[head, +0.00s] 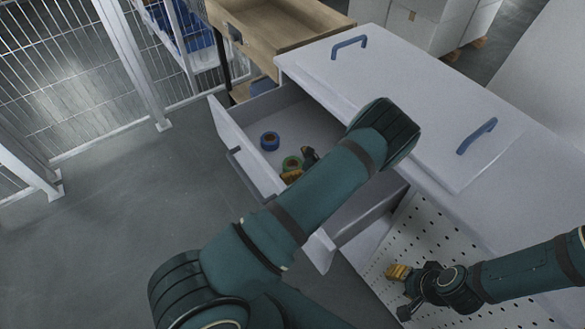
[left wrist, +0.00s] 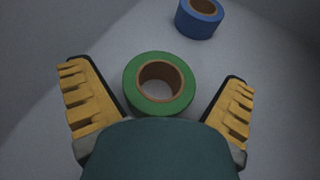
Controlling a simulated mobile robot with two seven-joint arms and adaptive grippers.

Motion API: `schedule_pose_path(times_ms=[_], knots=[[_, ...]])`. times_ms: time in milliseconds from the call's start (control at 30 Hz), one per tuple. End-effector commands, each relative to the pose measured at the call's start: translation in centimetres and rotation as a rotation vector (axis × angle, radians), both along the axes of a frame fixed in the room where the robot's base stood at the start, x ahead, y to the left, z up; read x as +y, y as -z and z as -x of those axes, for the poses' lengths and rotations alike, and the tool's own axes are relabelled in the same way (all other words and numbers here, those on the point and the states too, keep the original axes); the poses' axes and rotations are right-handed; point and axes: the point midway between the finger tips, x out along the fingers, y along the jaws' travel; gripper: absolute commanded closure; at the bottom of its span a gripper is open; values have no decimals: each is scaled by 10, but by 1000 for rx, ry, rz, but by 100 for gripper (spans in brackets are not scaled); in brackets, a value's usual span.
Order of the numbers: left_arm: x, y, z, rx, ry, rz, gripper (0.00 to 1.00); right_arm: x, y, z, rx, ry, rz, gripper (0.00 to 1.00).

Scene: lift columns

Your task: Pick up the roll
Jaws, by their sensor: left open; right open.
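Two tape rolls lie in the open drawer of the white cabinet. The green roll (head: 291,163) is partly hidden by my left arm in the head view. In the left wrist view the green roll (left wrist: 160,83) lies between the spread yellow fingers, with a gap on each side. The blue roll (head: 270,141) lies apart from it, and it shows at the top of the left wrist view (left wrist: 199,17). My left gripper (head: 293,176) is open at the green roll; its tips are partly covered by my arm. My right gripper (head: 399,283) is open and empty by the perforated panel.
The drawer front (head: 238,151) and side walls surround the rolls. The white cabinet top (head: 400,85) with blue handles is above the drawer on the right. A wooden drawer unit (head: 275,25) stands behind. A wire fence (head: 75,80) is at left, with clear floor before it.

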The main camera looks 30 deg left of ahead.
Motion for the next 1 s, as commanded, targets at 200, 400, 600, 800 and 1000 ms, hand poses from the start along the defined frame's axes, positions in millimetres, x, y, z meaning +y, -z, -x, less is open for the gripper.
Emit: schedule_pose_path(times_ms=[200, 400, 600, 800, 1000], knots=[[3, 0, 0, 0, 1, 0, 0, 0, 0, 0, -1, 0, 0, 53], [2, 0, 0, -1, 1, 0, 63, 0, 0, 0, -1, 0, 0, 53], [2, 0, 0, -1, 1, 0, 73, 0, 0, 0, 0, 0, 0, 53], [2, -2, 0, -1, 1, 0, 73, 0, -1, 0, 0, 0, 0, 53], [2, -28, -1, -3, 0, 0, 73, 0, -9, 1, 3, 0, -1, 53]])
